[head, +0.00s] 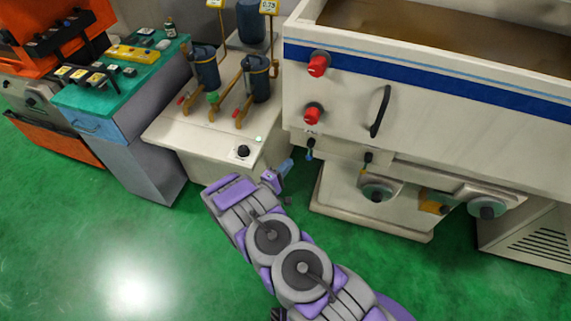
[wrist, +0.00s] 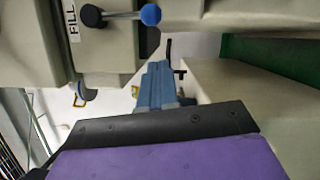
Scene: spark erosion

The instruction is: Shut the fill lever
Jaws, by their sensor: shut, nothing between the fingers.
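The fill lever (head: 310,146) is on the underside of the white machine's front left, below a red knob. In the wrist view the fill lever (wrist: 122,15) is a metal rod from a black hub to a blue ball, beside a label reading FILL. In the head view its blue end hangs down from the hub. My gripper (head: 286,166) is just left of and slightly below the lever in the head view. Its blue fingers (wrist: 156,85) are shut and empty in the wrist view, below the blue ball in the picture and apart from it.
Two red knobs (head: 317,66) and a black handle (head: 380,111) are on the white machine's front. A second black lever (head: 367,159) hangs to the right. A beige cabinet (head: 215,135) stands close behind my gripper on the left. The green floor (head: 150,250) in front is clear.

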